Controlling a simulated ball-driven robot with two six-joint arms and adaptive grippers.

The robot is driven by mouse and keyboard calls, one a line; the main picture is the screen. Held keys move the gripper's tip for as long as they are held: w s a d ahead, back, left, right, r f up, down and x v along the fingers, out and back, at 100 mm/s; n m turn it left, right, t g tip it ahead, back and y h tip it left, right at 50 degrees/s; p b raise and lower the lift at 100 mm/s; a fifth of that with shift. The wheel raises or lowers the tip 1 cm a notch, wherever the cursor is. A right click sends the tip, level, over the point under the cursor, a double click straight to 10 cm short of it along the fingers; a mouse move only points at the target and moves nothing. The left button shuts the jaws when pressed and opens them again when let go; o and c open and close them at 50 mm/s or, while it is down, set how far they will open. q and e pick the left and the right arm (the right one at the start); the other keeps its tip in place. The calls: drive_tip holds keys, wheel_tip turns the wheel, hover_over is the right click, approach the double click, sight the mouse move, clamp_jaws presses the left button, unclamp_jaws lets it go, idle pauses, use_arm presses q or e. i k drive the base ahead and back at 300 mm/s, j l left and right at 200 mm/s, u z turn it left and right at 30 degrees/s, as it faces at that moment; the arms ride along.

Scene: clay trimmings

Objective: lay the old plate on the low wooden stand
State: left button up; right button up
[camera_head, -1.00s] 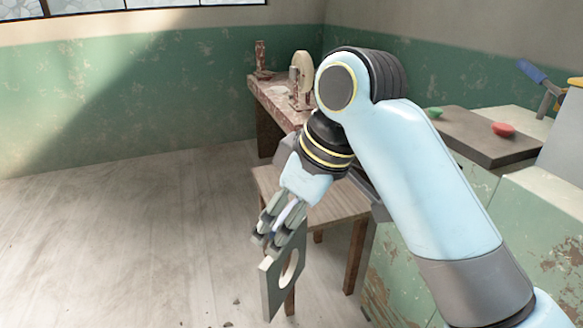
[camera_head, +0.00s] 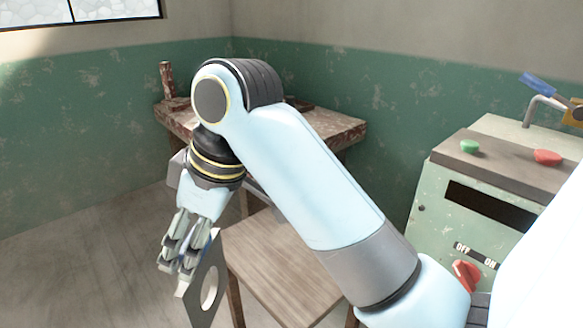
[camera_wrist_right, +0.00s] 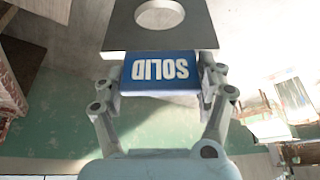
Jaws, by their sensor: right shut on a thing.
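The old plate (camera_head: 211,284) is a flat grey square with a round hole. In the right wrist view, the plate (camera_wrist_right: 116,22) shows beyond a blue block (camera_wrist_right: 160,72) with upside-down SOLID lettering, between my right gripper's fingers (camera_wrist_right: 160,80). The low wooden stand (camera_head: 280,262) has a bare plank top in the head view; the plate is in the air at its left edge in the picture. My left gripper is not in view.
A worn green machine (camera_head: 440,205) stands at right with green (camera_head: 469,146) and red (camera_head: 547,157) buttons and a red knob (camera_head: 466,275). A rusty-topped bench (camera_head: 335,132) is behind my right arm. Bare floor (camera_head: 90,260) lies at left.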

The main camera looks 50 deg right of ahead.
sight(300, 253)
drive_tip(key=i+l+z, duration=0.1)
drive_tip(key=i+z, duration=0.6)
drive_tip(key=z, duration=0.2)
drive_tip(key=i+j+z, duration=0.1)
drive_tip(key=i+z, duration=0.2)
drive_tip(key=z, duration=0.15)
